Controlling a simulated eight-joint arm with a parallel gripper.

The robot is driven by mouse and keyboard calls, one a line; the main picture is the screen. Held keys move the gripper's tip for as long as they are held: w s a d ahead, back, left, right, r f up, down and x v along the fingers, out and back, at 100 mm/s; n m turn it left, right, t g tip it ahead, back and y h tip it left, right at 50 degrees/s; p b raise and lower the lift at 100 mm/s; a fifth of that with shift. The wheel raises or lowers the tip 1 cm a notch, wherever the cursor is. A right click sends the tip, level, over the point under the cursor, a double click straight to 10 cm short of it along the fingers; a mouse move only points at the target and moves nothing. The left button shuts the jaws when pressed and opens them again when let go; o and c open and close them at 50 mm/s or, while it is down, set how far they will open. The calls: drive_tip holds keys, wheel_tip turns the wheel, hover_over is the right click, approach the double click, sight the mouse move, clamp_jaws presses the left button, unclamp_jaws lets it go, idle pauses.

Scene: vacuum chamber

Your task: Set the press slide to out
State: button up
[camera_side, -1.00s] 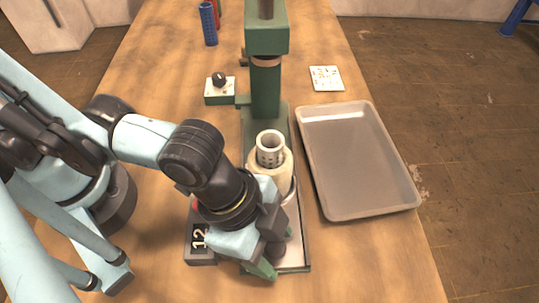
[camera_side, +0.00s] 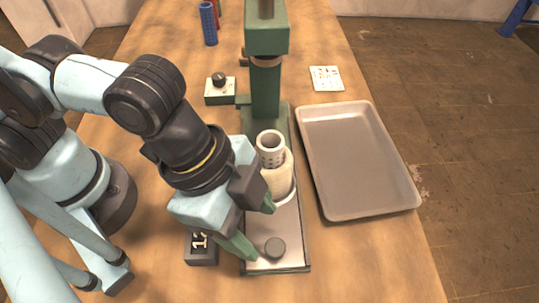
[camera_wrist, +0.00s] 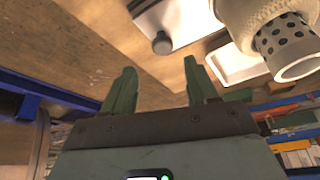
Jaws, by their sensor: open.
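The press slide (camera_side: 289,252) is a pale plate in the green press base, running toward the front edge. A dark round knob (camera_side: 275,247) stands at its front end; the knob also shows in the wrist view (camera_wrist: 161,43). A cream cylinder with a perforated inner sleeve (camera_side: 272,150) stands upright at the slide's rear part, under the green press head (camera_side: 267,38). My gripper (camera_side: 257,231) is open and empty, up and left of the knob in the side view. In the wrist view its two green fingers (camera_wrist: 156,92) are apart, with bare table between them.
A grey tray (camera_side: 408,204) lies right of the press. A small box with a black knob (camera_side: 219,92) and a white card (camera_side: 326,78) lie further back. A blue perforated cylinder (camera_side: 208,24) stands at the back.

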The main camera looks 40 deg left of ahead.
drive_tip(key=shift+v, duration=2.7)
drive_tip(key=w+a+r+n+t, duration=0.1)
drive_tip(key=w+a+r+n, duration=0.55)
drive_tip(key=a+n, duration=0.3)
drive_tip(key=w+a+r+n+t, duration=0.1)
drive_tip(key=w+a+r+n, duration=0.55)
drive_tip(key=a+n, duration=0.35)
drive_tip(key=w+a+f+m+t+y, duration=0.1)
drive_tip(key=a+f+m+y, duration=0.1)
drive_tip(key=f, duration=0.5)
drive_tip(key=w+a+f+m+t+y, duration=0.2)
drive_tip(key=a+f+m, duration=0.2)
drive_tip(key=f, duration=0.4)
drive_tip(key=shift+a, duration=0.6)
